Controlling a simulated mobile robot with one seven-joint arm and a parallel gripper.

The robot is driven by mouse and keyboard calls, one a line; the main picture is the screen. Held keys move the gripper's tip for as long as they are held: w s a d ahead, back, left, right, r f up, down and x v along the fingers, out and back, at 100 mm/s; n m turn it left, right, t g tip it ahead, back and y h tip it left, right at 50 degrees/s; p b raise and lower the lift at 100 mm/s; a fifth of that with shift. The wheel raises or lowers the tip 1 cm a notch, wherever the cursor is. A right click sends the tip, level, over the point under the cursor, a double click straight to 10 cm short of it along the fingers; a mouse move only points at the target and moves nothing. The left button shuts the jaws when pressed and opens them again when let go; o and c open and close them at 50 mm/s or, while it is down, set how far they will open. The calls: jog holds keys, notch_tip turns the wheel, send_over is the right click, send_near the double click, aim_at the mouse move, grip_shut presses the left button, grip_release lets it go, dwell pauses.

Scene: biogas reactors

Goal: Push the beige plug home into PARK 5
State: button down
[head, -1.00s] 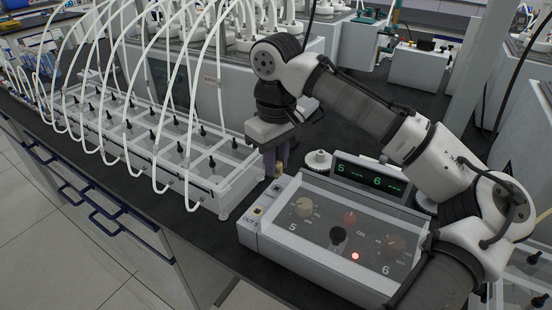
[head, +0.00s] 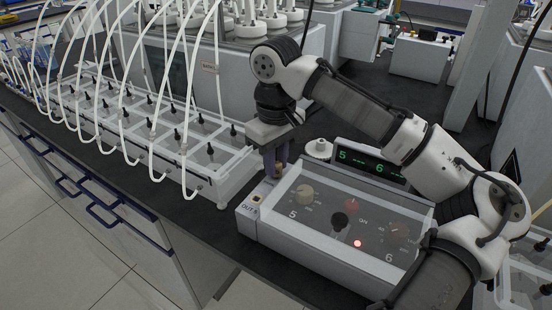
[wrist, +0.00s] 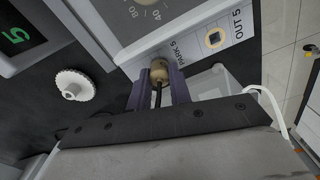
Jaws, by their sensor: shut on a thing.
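The beige plug (wrist: 159,70) is between my gripper's fingers in the wrist view, with a black cable trailing back between them. My gripper (wrist: 160,88) is shut on it. The plug's front end is at the panel edge beside the PARK 5 label (wrist: 175,50). The PARK 5 socket is hidden behind the plug, so I cannot tell how deep it sits. The OUT 5 socket (wrist: 214,39) is empty next to it. In the head view my gripper (head: 276,165) is at the back left corner of the control box (head: 335,260).
The control box carries dials, a lit red lamp (head: 357,243) and a green display (head: 372,163). A white knobbed disc (head: 319,149) is behind it. A clear-topped rack with white hoses (head: 200,180) stands close on the left. The bench's front edge is near.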

jog(key=shift+f, duration=0.3)
jog(key=c, duration=1.2)
grip_release()
